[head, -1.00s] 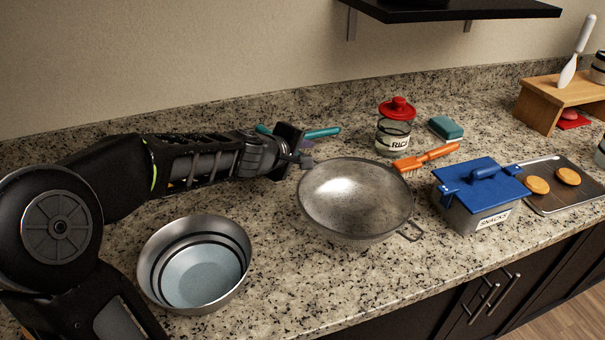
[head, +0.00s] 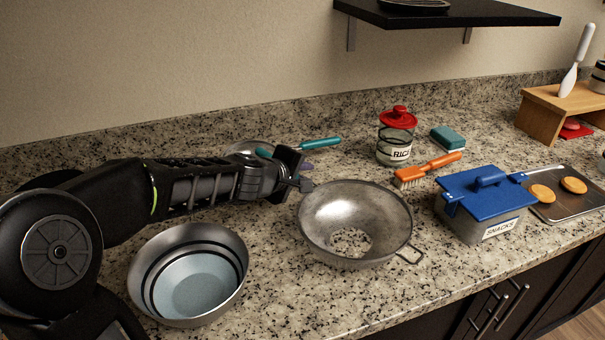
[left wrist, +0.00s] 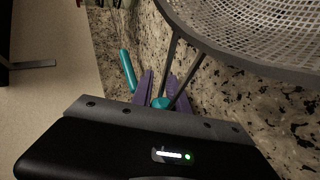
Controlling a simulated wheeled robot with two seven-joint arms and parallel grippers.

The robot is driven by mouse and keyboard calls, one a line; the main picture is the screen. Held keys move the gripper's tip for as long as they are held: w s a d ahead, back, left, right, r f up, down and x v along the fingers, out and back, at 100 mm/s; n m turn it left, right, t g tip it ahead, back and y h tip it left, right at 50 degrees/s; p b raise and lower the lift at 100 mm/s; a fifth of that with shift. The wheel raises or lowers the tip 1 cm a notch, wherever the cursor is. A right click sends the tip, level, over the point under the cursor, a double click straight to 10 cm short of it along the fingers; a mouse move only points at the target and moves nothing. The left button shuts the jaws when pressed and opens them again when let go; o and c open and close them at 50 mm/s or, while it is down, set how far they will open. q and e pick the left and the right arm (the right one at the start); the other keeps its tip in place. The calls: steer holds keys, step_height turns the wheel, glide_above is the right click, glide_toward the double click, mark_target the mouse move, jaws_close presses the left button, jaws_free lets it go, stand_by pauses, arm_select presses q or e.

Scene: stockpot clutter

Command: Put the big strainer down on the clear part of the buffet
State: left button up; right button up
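The big strainer (head: 385,205) is a round metal bowl with a wide rim and a small wire loop at its right. It is upright over the middle of the buffet (head: 285,290), and granite shows through its bottom. I cannot tell whether it touches the stone. My left gripper (head: 304,175) is at its left side. In the left wrist view, the strainer's mesh (left wrist: 260,25) fills the upper right, and two wires run to a teal handle end (left wrist: 160,103) between my purple fingers, which are shut on it. My right gripper is not in view.
A metal bowl (head: 232,250) stands left of the strainer. Behind are a teal-handled utensil (head: 320,144) and a rice jar (head: 396,140). An orange brush (head: 430,168) and blue-lidded snacks box (head: 487,215) are at the right. Bare granite lies in front, up to the buffet's edge.

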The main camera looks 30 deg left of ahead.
arm_select(q)
steer(key=o, duration=0.4)
steer(key=shift+r, duration=0.1)
steer(key=shift+s+r, duration=0.1)
steer(key=shift+r, duration=0.05)
steer(key=p+v, duration=0.4)
steer(key=v, duration=0.7)
steer(key=shift+s+r, duration=0.15)
steer(key=shift+s, duration=0.2)
